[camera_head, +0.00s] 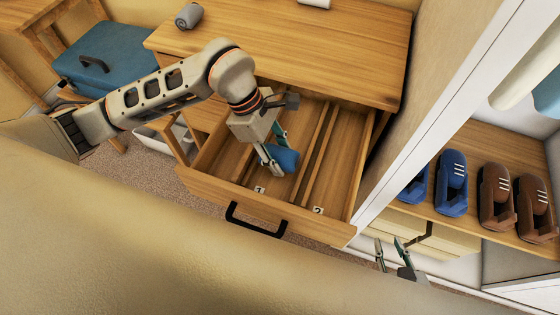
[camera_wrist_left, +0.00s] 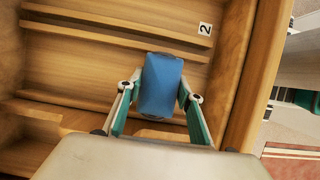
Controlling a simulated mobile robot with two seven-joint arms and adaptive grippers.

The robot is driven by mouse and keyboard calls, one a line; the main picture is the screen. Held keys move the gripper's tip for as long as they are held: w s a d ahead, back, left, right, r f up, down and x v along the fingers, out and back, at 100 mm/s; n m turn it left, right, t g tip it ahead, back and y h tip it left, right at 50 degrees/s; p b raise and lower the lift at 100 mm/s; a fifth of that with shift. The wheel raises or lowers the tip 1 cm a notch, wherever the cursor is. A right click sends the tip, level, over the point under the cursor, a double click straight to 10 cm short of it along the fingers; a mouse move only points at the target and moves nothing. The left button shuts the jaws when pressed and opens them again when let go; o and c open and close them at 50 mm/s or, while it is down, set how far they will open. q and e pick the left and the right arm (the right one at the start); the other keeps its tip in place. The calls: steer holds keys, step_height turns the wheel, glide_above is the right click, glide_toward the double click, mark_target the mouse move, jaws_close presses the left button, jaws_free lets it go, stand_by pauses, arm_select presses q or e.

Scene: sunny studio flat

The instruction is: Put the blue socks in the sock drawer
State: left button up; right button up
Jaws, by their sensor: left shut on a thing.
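The blue socks (camera_head: 287,159) are a small folded bundle between the fingers of my left gripper (camera_head: 274,152). The gripper is shut on them, inside the outline of the open wooden drawer (camera_head: 238,193). The socks also show between the fingers in the left wrist view (camera_wrist_left: 161,85). They are on the side of the drawer labelled 1, left of the dividers; whether they touch the drawer floor I cannot tell. The label 2 (camera_wrist_left: 205,28) marks the part beyond the dividers. My right gripper (camera_head: 390,246) is at the lower right, fingers apart, with nothing visible between them.
A grey rolled item (camera_head: 188,15) and a white item (camera_head: 315,3) lie on the dresser top (camera_head: 290,45). A white wardrobe panel (camera_head: 440,105) stands close to the drawer's right. Blue and brown shoes (camera_head: 452,185) stand on a shelf. A blue suitcase (camera_head: 110,55) is at the left.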

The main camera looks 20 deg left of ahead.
mark_target(280, 164)
arm_select(q)
step_height(280, 164, down, 3)
steer(key=shift+f, duration=0.25)
steer(key=shift+f, duration=0.1)
steer(key=o, duration=0.9)
steer(key=shift+o, duration=0.2)
